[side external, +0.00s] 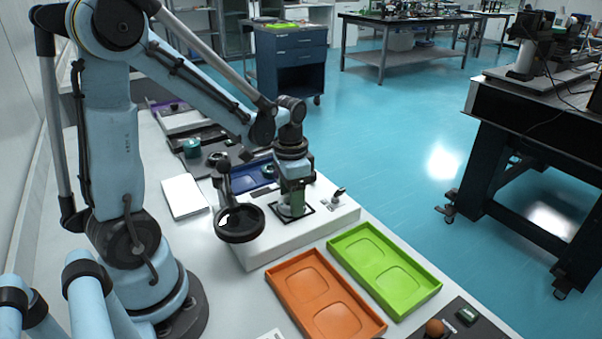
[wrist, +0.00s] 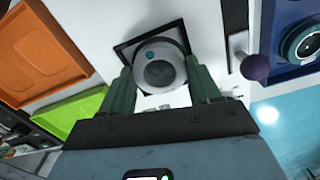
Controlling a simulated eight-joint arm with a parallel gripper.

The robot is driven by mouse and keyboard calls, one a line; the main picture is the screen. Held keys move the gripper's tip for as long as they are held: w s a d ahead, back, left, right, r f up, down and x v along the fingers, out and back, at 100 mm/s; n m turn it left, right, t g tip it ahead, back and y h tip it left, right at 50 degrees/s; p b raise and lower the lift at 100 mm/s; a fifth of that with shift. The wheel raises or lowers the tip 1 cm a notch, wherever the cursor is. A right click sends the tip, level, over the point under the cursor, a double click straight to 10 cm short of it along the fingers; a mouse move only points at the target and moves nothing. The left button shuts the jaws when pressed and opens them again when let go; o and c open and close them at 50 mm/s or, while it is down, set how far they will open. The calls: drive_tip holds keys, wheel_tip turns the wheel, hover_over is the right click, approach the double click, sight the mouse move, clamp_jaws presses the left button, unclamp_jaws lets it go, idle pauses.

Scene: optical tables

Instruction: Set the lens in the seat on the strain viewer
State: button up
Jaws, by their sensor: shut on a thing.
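The strain viewer (side external: 262,252) is a low white box, with a black round ring (side external: 240,236) on an arm above its left part. My gripper (side external: 292,208) is over the viewer top, fingers pointing down inside a black square outline (side external: 309,208). In the wrist view its green fingers (wrist: 160,80) are shut on a round grey-rimmed lens (wrist: 160,72) with a dark centre and a small teal dot. The lens overlaps the black square outline (wrist: 122,50). The seat under it is hidden, and I cannot tell whether the lens touches it.
An orange tray (side external: 327,303) and a green tray (side external: 384,268) lie in front of the viewer. A small knobbed lever (side external: 337,195) stands on its right end. A blue tray (side external: 246,177) is behind it, and a white pad (side external: 185,196) lies to the left.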

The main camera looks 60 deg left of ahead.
drive_tip(key=shift+f, duration=0.15)
drive_tip(key=o, duration=1.1)
wheel_tip(320, 180, up, 12)
drive_tip(key=shift+s+d+f+n+t, duration=0.45)
drive_tip(key=shift+d+t, duration=0.75)
drive_tip(key=shift+d, duration=0.4)
drive_tip(key=shift+s+d+f+n+t, duration=0.4)
drive_tip(key=shift+d+t, duration=0.8)
drive_tip(key=shift+d, duration=0.4)
drive_tip(key=shift+s+d+f+n+t, duration=0.4)
drive_tip(key=shift+d+t, duration=0.8)
drive_tip(key=shift+d, duration=0.4)
